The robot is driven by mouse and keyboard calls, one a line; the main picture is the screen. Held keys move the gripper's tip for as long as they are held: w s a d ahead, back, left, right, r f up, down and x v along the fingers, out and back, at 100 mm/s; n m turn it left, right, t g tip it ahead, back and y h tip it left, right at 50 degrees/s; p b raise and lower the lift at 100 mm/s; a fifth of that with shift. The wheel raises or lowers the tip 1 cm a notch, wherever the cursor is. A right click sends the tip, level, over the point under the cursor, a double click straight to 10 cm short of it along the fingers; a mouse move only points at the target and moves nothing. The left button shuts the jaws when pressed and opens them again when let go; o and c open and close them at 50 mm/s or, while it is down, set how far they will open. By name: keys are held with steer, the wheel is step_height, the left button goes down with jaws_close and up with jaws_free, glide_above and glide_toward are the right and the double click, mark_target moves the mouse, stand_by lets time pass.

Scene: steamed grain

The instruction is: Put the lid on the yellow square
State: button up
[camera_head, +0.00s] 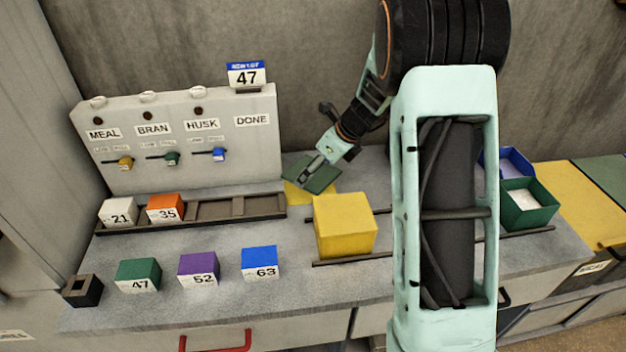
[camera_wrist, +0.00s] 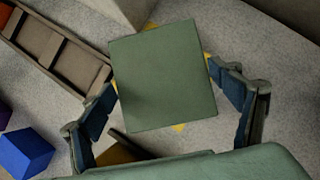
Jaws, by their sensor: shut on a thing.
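The lid (camera_head: 313,175) is a flat dark green square, tilted in the head view. In the wrist view the lid (camera_wrist: 163,85) fills the space between my fingers. My gripper (camera_head: 314,166) is shut on it, with one blue-padded finger on either side. The yellow square (camera_head: 296,193) is a flat patch on the counter, partly covered from sight by the lid. In the wrist view, corners of the yellow square (camera_wrist: 178,127) show past the lid's edges. I cannot tell whether the lid touches the counter.
A yellow box (camera_head: 345,226) stands on dark rails just in front. A slotted rack (camera_head: 240,208) with numbered blocks lies left, below the grey panel (camera_head: 180,140). Green (camera_head: 138,274), purple (camera_head: 198,269) and blue (camera_head: 259,261) blocks stand along the front. An open green box (camera_head: 541,213) is right.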

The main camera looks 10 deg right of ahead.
mark_target(317, 174)
steer(key=shift+w+a+f, duration=0.15)
steer(key=shift+f, duration=0.05)
steer(key=shift+w+a+f, duration=0.1)
steer(key=shift+w+f, duration=0.1)
steer(key=shift+f, duration=1.6)
steer(key=shift+b, duration=0.3)
steer(key=o, duration=1.2)
steer(key=shift+f, duration=0.15)
steer(key=shift+r, duration=0.3)
steer(key=p+v, duration=0.1)
steer(key=v, duration=1)
steer(key=shift+s+r, duration=0.25)
steer(key=shift+w+r, duration=0.1)
